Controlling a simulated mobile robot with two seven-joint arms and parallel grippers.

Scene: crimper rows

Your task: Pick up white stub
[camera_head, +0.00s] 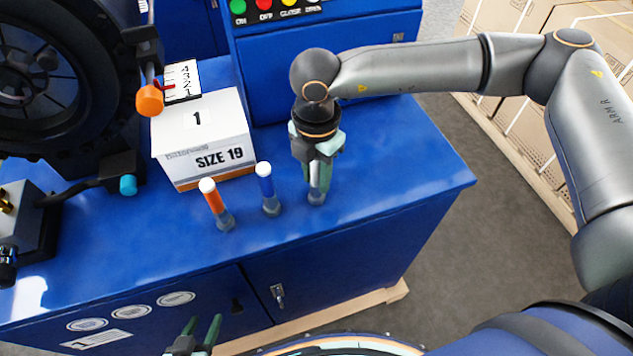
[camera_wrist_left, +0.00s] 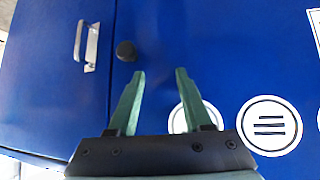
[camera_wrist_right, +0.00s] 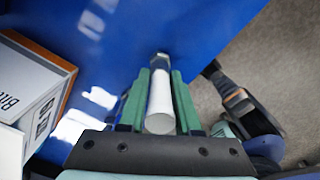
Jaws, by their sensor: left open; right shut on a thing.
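The white stub (camera_wrist_right: 160,104) is between the green fingers of my right gripper (camera_wrist_right: 160,92) in the right wrist view, with its dark hex end pointing away. In the head view my right gripper (camera_head: 321,182) comes down from above and is shut on the stub, whose grey hex end shows just below the fingertips at the blue bench top. The fingers hide most of the stub there; I cannot tell whether it touches the bench. My left gripper (camera_head: 203,328) is open and empty in front of the bench; in the left wrist view its fingers (camera_wrist_left: 158,88) are apart.
An orange stub (camera_head: 215,201) and a blue stub (camera_head: 267,187) stand left of my right gripper. A white "SIZE 19" box (camera_head: 203,135) sits behind them. A black round machine (camera_head: 50,80) fills the left. The bench's right end (camera_head: 420,165) is clear.

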